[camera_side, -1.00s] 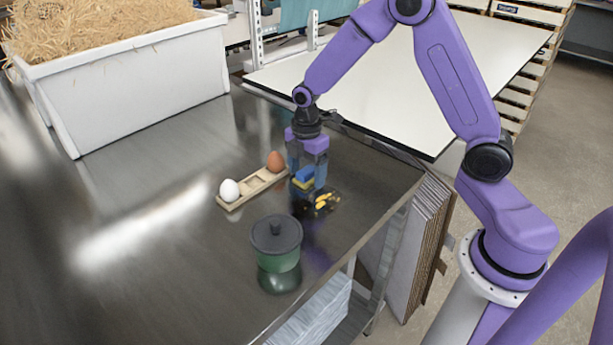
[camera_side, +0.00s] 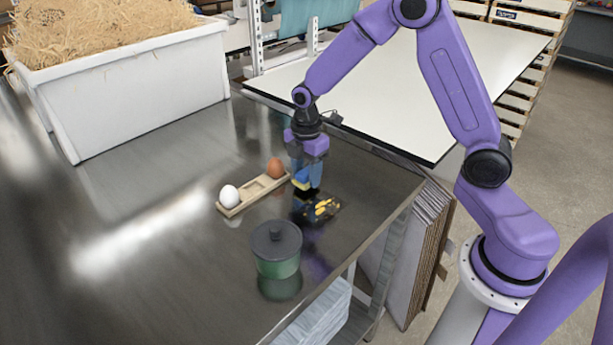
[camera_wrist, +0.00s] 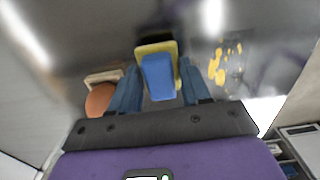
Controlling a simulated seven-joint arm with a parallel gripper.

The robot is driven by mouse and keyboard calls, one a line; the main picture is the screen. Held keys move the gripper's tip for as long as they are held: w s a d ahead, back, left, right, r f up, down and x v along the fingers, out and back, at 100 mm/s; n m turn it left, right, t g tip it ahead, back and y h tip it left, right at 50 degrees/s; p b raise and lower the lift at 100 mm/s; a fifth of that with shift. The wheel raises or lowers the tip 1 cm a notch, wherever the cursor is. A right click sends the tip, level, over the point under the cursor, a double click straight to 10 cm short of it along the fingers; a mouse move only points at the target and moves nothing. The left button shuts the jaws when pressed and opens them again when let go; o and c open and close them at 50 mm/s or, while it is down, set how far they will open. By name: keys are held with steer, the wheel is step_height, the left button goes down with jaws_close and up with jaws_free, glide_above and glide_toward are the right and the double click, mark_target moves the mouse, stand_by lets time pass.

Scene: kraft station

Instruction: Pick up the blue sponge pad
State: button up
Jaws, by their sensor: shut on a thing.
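The blue sponge pad (camera_side: 301,182) has a blue layer and a yellow layer. It sits between the fingers of my gripper (camera_side: 305,178), which is shut on it, over the dark metal table near the egg holder's right end. In the wrist view the pad (camera_wrist: 158,77) shows its blue face toward the camera, with a yellow rim beyond it, between the two blue fingers of my gripper (camera_wrist: 160,88). The fingers hide part of the pad in the side view. A dark patch shows below it, but its exact height is hard to tell.
A wooden holder (camera_side: 255,192) carries a white egg (camera_side: 229,195) and a brown egg (camera_side: 275,168), close left of my gripper. A dark item with yellow patches (camera_side: 323,208) lies close right. A lidded green pot (camera_side: 276,250) stands nearer. A straw-filled white bin (camera_side: 140,88) stands back left.

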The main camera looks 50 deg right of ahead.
steer(key=s+r, duration=1.1)
steer(key=s, duration=0.3)
steer(key=shift+d+r, duration=0.25)
steer(key=shift+d, duration=0.1)
